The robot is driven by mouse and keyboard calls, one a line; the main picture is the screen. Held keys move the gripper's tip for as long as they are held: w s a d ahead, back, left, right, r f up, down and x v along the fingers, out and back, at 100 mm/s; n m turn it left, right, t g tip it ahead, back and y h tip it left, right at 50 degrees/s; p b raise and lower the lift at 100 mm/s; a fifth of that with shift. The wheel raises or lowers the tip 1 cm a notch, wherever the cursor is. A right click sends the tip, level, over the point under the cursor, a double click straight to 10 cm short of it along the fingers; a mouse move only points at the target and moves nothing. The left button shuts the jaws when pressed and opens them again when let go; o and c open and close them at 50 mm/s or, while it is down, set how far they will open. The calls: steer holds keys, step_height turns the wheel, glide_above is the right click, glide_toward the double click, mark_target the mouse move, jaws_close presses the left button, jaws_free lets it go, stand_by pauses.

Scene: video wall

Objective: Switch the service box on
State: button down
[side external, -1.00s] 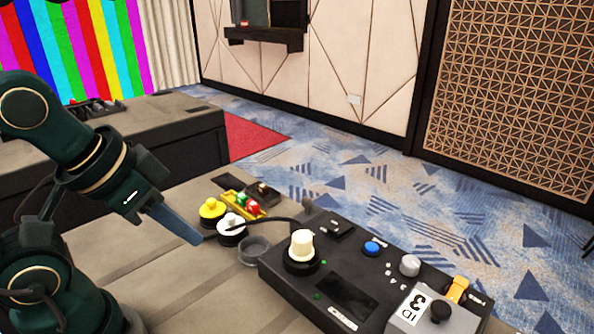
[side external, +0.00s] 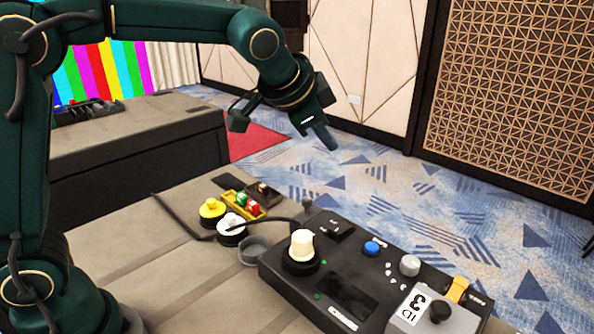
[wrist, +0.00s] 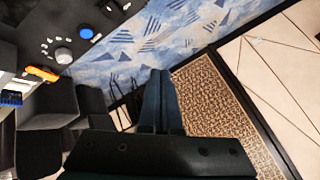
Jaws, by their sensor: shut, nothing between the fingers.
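A black control box (side external: 345,295), which I take to be the service box, lies on the desk at the lower right of the side external view. It carries a cream knob (side external: 302,245), a small black switch (side external: 335,229), a blue button (side external: 372,248), a grey knob (side external: 409,265) and a yellow-orange lever (side external: 457,290). A grey unit (side external: 408,309) with a label and black knob is at its right end. My gripper (side external: 327,141) is shut and empty, high above and behind the box. In the wrist view its fingers (wrist: 160,100) are together, with the blue button (wrist: 86,33) at upper left.
Left of the box on the desk (side external: 170,275) are a yellow button (side external: 212,209), a white button (side external: 231,226), a yellow tray (side external: 232,197) with small coloured parts, a grey round dish (side external: 256,249) and a black cable (side external: 180,217). The air around my gripper looks free.

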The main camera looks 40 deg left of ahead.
glide_above(339, 225)
steer(key=s, duration=0.1)
step_height(339, 225, down, 4)
steer(key=shift+s+d+f+m+g, duration=0.1)
steer(key=shift+d+f+m+g, duration=0.05)
steer(key=shift+f+m+g, duration=0.4)
steer(key=shift+f, duration=0.15)
steer(key=shift+s+f, duration=0.25)
steer(key=shift+f, duration=1.2)
steer(key=shift+s+f, duration=0.2)
steer(key=shift+f, duration=1.2)
steer(key=shift+s+f, duration=0.25)
steer(key=shift+f, duration=1.2)
steer(key=shift+f, duration=0.1)
steer(key=shift+f, duration=0.3)
steer(key=shift+s+f, duration=0.1)
steer(key=shift+f, duration=0.3)
steer(key=shift+r, duration=0.15)
